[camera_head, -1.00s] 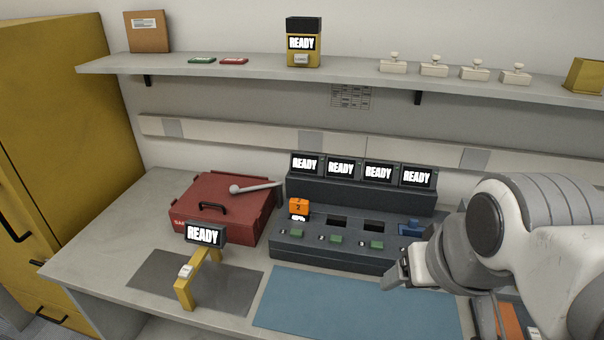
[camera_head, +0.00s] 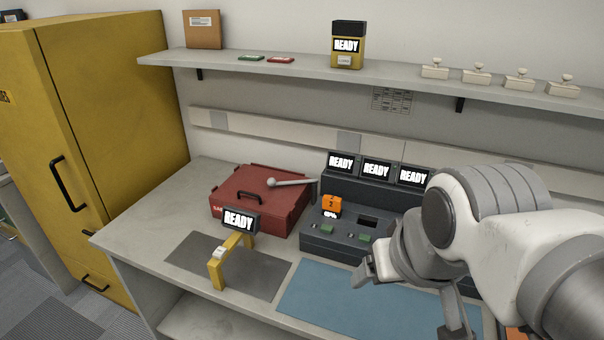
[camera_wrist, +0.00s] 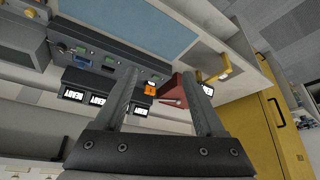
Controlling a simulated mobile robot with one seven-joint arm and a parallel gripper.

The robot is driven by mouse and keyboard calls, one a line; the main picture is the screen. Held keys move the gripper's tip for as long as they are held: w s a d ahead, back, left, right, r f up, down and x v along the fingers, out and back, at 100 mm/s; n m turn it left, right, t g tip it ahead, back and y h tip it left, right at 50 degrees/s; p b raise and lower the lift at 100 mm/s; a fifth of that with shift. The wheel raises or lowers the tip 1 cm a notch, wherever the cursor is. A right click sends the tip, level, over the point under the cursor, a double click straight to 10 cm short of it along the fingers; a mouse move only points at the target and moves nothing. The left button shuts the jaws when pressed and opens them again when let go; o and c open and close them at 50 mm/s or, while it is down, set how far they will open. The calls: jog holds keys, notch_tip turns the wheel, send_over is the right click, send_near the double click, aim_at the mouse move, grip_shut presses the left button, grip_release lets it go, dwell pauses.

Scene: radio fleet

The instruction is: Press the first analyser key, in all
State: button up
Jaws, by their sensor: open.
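The analyser (camera_head: 345,247) is a dark console at the back of the bench with a raised row of screens reading READY. An orange radio (camera_head: 331,204) marked 2 sits at its leftmost slot. A green key (camera_head: 327,229) lies in front of that slot, and another green key (camera_head: 363,238) is to its right. My arm hides the console's right part. My gripper (camera_head: 366,271) is open, above the bench in front of the console, apart from the keys. In the wrist view the console (camera_wrist: 120,62) appears upside down beyond my open, empty fingers (camera_wrist: 160,76).
A red case (camera_head: 258,200) stands left of the console. A yellow stand (camera_head: 231,260) with a READY screen is on a grey mat (camera_head: 262,277). A blue mat (camera_head: 345,300) lies in front of the console. The shelf (camera_head: 300,67) overhead holds a yellow charger-like box (camera_head: 347,58) and stamp-like pieces.

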grip_shut()
dwell(1.6)
